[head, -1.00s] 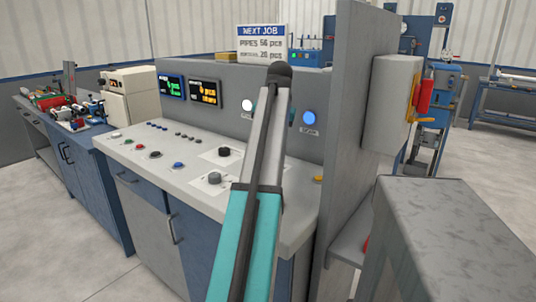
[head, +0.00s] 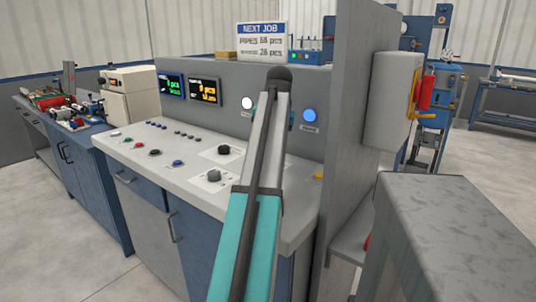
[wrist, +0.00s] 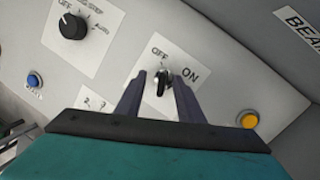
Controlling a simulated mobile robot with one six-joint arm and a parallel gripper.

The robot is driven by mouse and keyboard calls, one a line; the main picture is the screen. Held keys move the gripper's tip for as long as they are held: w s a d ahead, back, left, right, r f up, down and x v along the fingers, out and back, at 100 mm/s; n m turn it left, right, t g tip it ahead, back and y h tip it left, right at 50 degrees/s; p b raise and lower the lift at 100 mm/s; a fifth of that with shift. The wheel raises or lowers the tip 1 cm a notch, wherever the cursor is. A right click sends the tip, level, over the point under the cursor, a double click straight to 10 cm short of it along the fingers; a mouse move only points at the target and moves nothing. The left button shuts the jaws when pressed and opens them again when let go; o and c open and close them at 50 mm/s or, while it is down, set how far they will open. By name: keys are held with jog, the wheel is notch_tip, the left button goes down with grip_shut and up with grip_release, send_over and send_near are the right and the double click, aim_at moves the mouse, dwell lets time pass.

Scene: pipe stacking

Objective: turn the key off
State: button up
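My gripper (wrist: 160,84) is open, with one dark finger on each side of the key. I see a gap on both sides, so the fingers do not look closed on it. In the head view my arm hides the key and the gripper.
A black rotary knob (wrist: 73,26), a blue button (wrist: 35,80) and a yellow button (wrist: 248,119) sit on the panel around the key. In the head view, the sloped console (head: 140,148) has two screens behind it. A grey wall panel (head: 350,120) rises to its right.

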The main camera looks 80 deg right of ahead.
jog(key=shift+f+b, duration=0.45)
jog(key=shift+f, duration=0.3)
grip_shut()
jog(key=shift+w, duration=0.1)
grip_release()
